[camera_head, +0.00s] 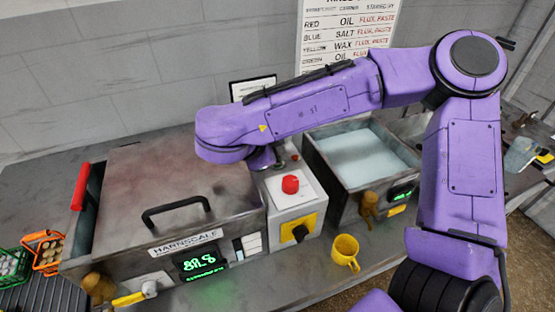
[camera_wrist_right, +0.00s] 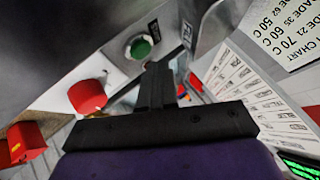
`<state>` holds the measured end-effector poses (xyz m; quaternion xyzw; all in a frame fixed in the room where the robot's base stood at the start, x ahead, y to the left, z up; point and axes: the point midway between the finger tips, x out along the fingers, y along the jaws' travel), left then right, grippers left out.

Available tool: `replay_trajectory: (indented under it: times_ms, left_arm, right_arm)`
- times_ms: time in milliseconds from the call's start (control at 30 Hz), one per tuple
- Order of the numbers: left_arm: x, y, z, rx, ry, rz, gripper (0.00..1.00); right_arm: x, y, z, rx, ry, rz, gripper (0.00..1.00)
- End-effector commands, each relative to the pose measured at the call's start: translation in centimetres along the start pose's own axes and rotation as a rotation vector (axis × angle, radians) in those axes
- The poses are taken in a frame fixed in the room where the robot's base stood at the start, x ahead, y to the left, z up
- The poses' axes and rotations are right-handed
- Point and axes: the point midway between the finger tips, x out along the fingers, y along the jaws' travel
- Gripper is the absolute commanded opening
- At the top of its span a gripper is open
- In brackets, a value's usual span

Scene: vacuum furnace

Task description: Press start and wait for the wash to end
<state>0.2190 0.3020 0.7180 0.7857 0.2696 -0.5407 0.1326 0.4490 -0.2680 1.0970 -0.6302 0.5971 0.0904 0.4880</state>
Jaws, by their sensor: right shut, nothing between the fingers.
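The wash machine (camera_head: 180,185) has a closed grey lid with a black handle and a lit green display (camera_head: 200,262). Beside it stands the control box (camera_head: 312,190) with a red mushroom button (camera_head: 290,184) on top and a black knob on a yellow plate. In the right wrist view a round green button (camera_wrist_right: 140,47) sits beyond the red button (camera_wrist_right: 88,95). My right gripper (camera_wrist_right: 157,72) is shut and empty, its tips close to the green button; I cannot tell whether they touch it. In the head view my right forearm hides the green button. My left gripper is out of view.
An open tank (camera_head: 362,155) of pale liquid stands right of the control box. Green (camera_head: 14,268) and orange (camera_head: 46,252) baskets are at the left. A red lever (camera_head: 80,186) rises at the machine's left side.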

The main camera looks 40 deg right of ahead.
Motion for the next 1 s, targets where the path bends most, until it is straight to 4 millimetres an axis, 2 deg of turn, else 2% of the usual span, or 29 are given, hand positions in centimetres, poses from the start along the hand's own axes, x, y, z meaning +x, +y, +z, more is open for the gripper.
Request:
replay_trajectory:
  times_ms: [1000]
  left_arm:
    - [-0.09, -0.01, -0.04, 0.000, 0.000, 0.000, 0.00]
  right_arm:
    - [0.75, 0.53, 0.57, 0.000, 0.000, 0.000, 0.00]
